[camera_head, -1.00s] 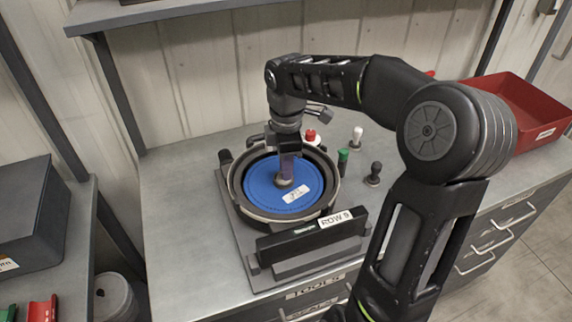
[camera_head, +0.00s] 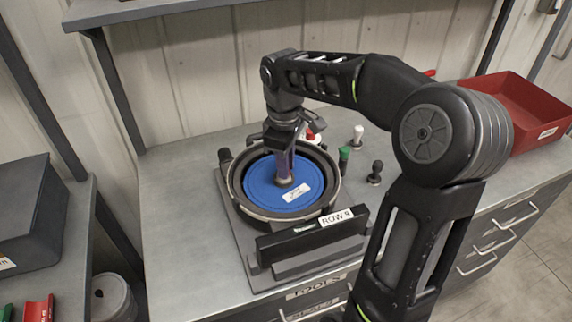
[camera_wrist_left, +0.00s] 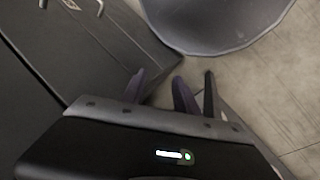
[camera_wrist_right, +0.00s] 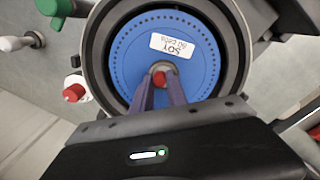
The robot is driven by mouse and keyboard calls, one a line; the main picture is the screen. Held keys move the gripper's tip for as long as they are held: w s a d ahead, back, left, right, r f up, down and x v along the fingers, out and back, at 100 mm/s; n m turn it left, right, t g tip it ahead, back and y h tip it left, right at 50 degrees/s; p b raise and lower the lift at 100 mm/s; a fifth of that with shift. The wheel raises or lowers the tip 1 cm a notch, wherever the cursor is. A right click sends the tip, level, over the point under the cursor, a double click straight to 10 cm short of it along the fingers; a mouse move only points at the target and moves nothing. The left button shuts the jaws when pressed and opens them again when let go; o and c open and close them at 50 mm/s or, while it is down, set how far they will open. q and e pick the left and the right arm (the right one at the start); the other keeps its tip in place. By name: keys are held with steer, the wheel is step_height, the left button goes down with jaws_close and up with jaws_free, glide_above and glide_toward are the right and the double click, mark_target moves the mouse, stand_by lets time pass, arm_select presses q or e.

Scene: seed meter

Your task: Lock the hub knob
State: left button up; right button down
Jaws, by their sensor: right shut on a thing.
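The seed meter's round housing (camera_head: 234,187) sits on a grey base on the bench, with a blue seed disc (camera_head: 262,190) labelled SOY inside. The hub knob stands at the disc's centre; in the right wrist view the knob (camera_wrist_right: 160,78) shows a red middle between the fingertips. My right gripper (camera_head: 285,177) points down from above and is shut on the hub knob, which its fingers partly hide in the head view. My left gripper (camera_wrist_left: 160,78) shows only in its wrist view, with its fingers apart and empty, away from the meter.
A red-topped piece (camera_wrist_right: 74,90), a green knob (camera_head: 344,156), a white knob (camera_head: 357,134) and a black knob (camera_head: 375,171) stand right of the meter. A ROW 9 bar (camera_head: 310,236) crosses its front. A red bin (camera_head: 535,110) is at right. The bench's left side is clear.

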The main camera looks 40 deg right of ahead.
steer(key=m, duration=0.5)
steer(key=shift+w+m, duration=0.1)
steer(key=shift+m, duration=0.2)
steer(key=m, duration=0.5)
steer(key=shift+m+b, duration=0.3)
steer(key=shift+m, duration=0.1)
steer(key=c, duration=1.3)
jaws_free()
